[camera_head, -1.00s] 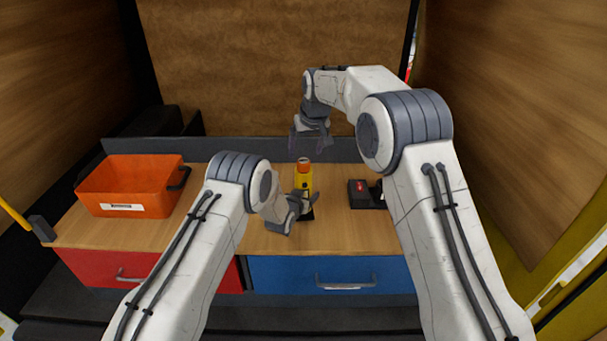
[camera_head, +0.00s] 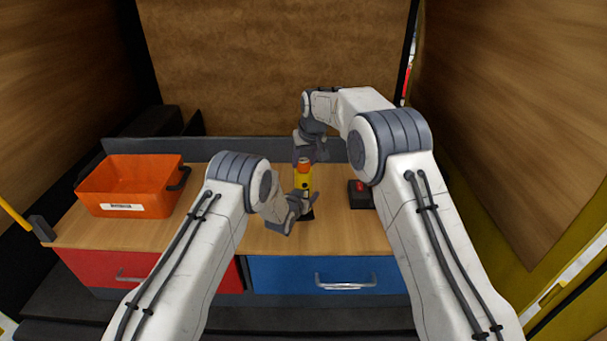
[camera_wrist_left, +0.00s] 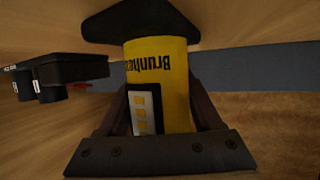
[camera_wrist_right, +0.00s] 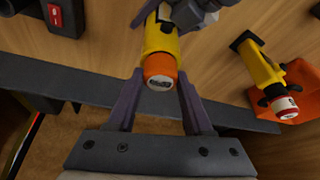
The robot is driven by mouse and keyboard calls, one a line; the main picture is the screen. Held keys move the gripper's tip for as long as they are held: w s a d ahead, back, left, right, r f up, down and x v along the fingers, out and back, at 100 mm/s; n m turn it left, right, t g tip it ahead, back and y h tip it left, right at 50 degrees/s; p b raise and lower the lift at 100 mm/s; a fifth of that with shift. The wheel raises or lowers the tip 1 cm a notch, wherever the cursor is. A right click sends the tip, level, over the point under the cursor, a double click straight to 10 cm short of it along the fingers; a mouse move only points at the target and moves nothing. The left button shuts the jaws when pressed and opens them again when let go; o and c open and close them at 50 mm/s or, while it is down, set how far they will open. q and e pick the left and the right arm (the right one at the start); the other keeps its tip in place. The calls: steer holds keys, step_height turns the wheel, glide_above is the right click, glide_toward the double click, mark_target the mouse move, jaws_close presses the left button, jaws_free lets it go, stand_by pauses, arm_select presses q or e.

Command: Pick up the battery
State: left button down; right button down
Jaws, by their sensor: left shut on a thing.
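A yellow cylinder (camera_head: 303,181) with an orange top end (camera_head: 304,164) stands upright on the bench; the orange end may be the battery, but I cannot tell for sure. In the left wrist view the yellow body (camera_wrist_left: 168,70) carries black lettering and sits between the fingers. My left gripper (camera_head: 303,204) is shut on this yellow body, low down. My right gripper (camera_head: 309,157) is open and empty just above the orange end. In the right wrist view the labelled orange end (camera_wrist_right: 160,70) shows between the fingertips, with no clear contact.
An orange bin (camera_head: 128,205) stands on the left of the bench. A black box with a red part (camera_head: 359,194) is to the right. Another yellow object (camera_wrist_right: 260,66) with a red and white end shows in the right wrist view. Bare bench (camera_head: 355,235) lies in front.

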arm_select(q)
steer(key=shift+r, duration=0.1)
arm_select(e)
step_height(320, 180, up, 10)
stand_by(0.6)
arm_select(q)
jaws_free()
steer(key=shift+s, duration=0.1)
